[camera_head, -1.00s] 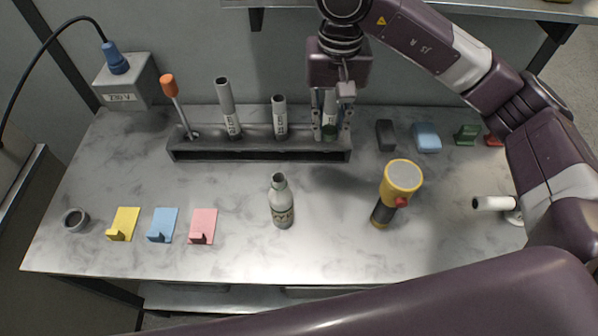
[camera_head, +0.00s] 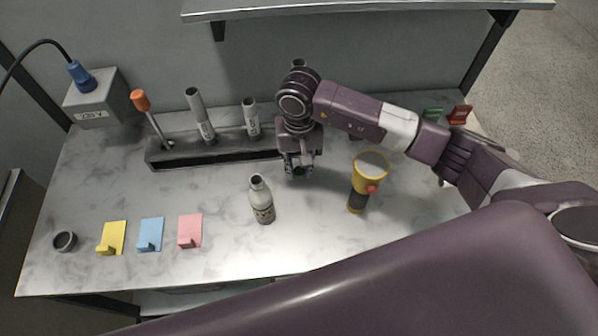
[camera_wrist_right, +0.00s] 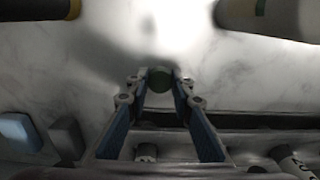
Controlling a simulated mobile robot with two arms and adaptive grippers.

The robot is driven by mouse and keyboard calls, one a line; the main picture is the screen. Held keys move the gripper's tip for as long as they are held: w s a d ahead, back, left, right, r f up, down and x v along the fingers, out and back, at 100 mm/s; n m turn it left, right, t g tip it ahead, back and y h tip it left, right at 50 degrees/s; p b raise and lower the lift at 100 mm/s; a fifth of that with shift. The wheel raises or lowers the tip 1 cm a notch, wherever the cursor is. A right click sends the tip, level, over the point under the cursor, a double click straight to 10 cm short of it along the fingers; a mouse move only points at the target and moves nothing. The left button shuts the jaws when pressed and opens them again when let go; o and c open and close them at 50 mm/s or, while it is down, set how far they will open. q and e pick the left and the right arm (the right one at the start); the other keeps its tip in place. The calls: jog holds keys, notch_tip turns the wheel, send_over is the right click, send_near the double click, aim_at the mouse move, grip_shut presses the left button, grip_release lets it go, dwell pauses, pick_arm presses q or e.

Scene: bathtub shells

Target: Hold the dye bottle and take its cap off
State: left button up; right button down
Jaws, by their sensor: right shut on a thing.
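The dye bottle (camera_head: 262,203) is pale grey with a label and stands upright on the marble table, its neck open at the top. In the right wrist view the bottle (camera_wrist_right: 275,17) is cut off at the upper right. My right gripper (camera_head: 298,172) is above the table, to the right of the bottle and apart from it. In the wrist view its fingertips (camera_wrist_right: 160,82) are shut on a small dark green round cap (camera_wrist_right: 160,76). The gripper's lower part is dark in the head view. My left gripper is not in view.
A dark rack (camera_head: 215,158) with tubes and an orange-handled tool (camera_head: 141,101) stands behind. A yellow-black flashlight (camera_head: 358,200) stands to the right. The front middle is clear.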

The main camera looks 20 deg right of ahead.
aim_at(299, 172)
notch_tip(299, 172, down, 3)
jog(key=shift+f+p, duration=0.1)
jog(key=shift+p, duration=0.25)
jog(key=shift+f, duration=0.1)
jog(key=shift+f+b, duration=0.2)
jog(key=shift+b, duration=0.15)
jog(key=c, duration=1.7)
grip_release()
jog(key=shift+r, duration=0.1)
